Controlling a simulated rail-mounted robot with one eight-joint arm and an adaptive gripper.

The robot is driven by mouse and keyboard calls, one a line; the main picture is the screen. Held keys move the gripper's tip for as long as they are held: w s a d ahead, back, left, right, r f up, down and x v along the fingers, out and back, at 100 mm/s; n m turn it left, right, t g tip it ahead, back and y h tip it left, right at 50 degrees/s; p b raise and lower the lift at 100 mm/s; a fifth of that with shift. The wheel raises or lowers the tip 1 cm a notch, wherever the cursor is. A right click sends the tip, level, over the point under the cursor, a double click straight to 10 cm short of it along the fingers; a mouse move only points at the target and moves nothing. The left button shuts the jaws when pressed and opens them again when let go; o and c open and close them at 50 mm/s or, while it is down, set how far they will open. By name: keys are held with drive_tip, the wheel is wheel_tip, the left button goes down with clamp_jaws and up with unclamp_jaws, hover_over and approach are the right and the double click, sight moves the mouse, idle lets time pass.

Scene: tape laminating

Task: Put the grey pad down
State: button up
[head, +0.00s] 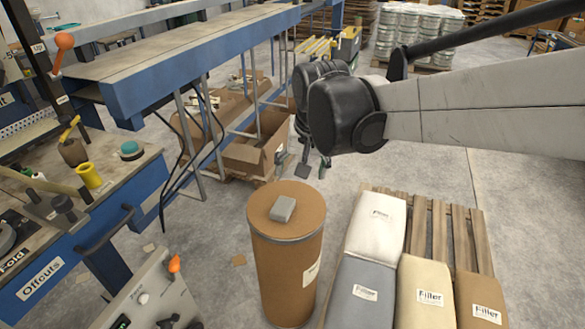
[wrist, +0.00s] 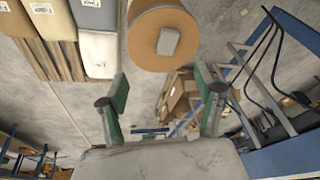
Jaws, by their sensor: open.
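The grey pad (head: 283,209) lies flat on top of the brown cylindrical drum (head: 287,265), near the middle of its lid. In the wrist view the pad (wrist: 168,41) shows on the round drum top (wrist: 145,35), beyond the fingertips. My gripper (wrist: 162,92) is open and empty, its two green-padded fingers wide apart. The pad is clear of both fingers. In the head view my gripper (head: 303,165) hangs behind and above the drum, partly hidden by my arm.
Filler sacks (head: 365,270) lie on a wooden pallet (head: 440,230) to the right of the drum. A blue-framed conveyor table (head: 170,60) and open cardboard boxes (head: 255,150) stand behind. A workbench (head: 60,220) with tools is at left.

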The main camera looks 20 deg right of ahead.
drive_tip(key=s+n+t, duration=0.3)
drive_tip(key=s, duration=1.1)
drive_tip(key=shift+r+n, duration=0.25)
drive_tip(key=shift+n, duration=0.05)
drive_tip(key=shift+s, duration=0.1)
idle(0.4)
drive_tip(key=o, duration=0.7)
